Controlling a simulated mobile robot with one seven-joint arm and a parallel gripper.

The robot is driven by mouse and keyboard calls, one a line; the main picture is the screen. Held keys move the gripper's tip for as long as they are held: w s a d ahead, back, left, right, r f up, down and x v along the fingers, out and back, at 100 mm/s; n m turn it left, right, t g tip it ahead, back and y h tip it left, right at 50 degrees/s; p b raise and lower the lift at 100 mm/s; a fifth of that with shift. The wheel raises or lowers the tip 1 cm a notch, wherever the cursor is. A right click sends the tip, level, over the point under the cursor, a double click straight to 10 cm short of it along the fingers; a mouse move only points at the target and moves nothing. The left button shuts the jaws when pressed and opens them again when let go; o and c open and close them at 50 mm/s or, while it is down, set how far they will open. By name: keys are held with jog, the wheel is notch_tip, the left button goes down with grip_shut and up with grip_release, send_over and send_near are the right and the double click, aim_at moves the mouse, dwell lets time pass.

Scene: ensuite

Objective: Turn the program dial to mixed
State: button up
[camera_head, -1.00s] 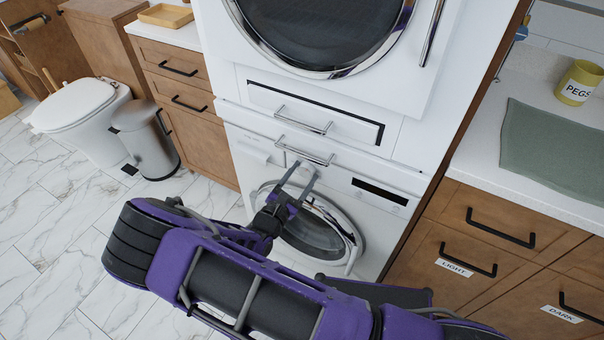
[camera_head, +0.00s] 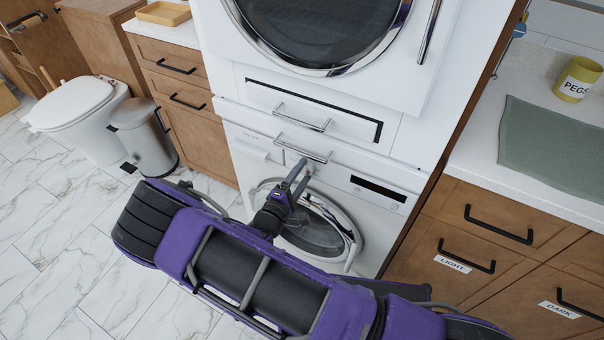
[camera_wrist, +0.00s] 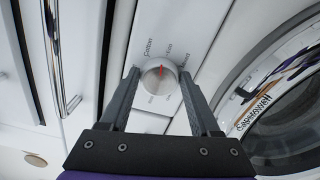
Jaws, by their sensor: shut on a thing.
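The program dial (camera_wrist: 160,77) is a round silver knob with a red pointer line, on the white front panel of the lower washing machine (camera_head: 377,224). Small labels ring it; one at the upper left looks like "Cotton", and one at the upper right looks like "Mixed", though small. The red line points nearly straight up in the wrist view, left of that upper-right label. My gripper (camera_wrist: 159,73) has one finger on each side of the dial and is shut on it. In the head view my gripper (camera_head: 302,170) reaches the panel above the round door, and its fingers largely hide the dial.
A drawer handle (camera_head: 303,149) sticks out just above my gripper. The washer's round door (camera_head: 318,232) is below it. A dark display (camera_head: 378,189) is to the right. Wooden drawers flank the machine; a bin (camera_head: 143,135) stands left on the open marble floor.

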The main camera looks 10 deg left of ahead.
jog(key=m, duration=0.4)
jog(key=m+b, duration=0.1)
jog(key=shift+f+m, duration=0.25)
jog(key=shift+m, duration=0.15)
jog(key=m+b, duration=0.1)
jog(key=m, duration=0.4)
jog(key=shift+a+b, duration=0.1)
jog(key=shift+b, duration=0.25)
jog(key=shift+m, duration=0.4)
jog(key=o, duration=1.4)
jog(key=shift+c, duration=0.2)
jog(key=shift+s, duration=0.1)
jog(key=v, duration=1.7)
jog(key=shift+p, duration=0.3)
jog(key=shift+a, duration=0.1)
